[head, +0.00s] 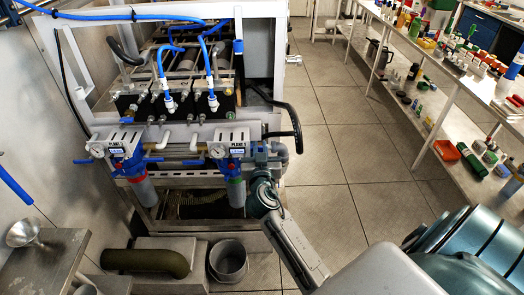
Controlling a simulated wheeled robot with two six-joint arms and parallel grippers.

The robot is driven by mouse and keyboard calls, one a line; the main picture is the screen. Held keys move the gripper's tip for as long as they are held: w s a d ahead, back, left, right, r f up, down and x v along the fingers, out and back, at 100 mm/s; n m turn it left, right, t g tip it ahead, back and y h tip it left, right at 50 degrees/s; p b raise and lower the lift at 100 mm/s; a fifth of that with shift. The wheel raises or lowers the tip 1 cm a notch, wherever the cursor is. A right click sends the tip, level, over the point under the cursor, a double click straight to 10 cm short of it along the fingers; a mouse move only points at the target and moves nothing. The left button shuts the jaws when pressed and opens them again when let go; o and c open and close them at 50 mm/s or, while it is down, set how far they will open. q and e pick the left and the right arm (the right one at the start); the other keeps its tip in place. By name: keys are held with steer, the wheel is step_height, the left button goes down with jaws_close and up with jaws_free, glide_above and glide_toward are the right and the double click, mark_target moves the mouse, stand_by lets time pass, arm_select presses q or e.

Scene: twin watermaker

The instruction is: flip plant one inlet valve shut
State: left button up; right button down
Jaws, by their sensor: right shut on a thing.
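Two filter units with blue heads, white gauges and label plates hang on the front of the frame, a left one (124,150) and a right one (226,157). The plate lettering is too small to read surely. My left gripper is not in view.
A grey pipe (281,150) and a black hose (296,125) run close to my right gripper. Below stand a grey bucket (228,262) and an olive pipe elbow (146,262). A steel table (50,255) is at left. Cluttered shelves (455,95) stand at right; the tiled floor between is clear.

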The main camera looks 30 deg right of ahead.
steer(key=c, duration=1.5)
jaws_free()
steer(key=shift+o, duration=0.3)
steer(key=shift+d, duration=0.1)
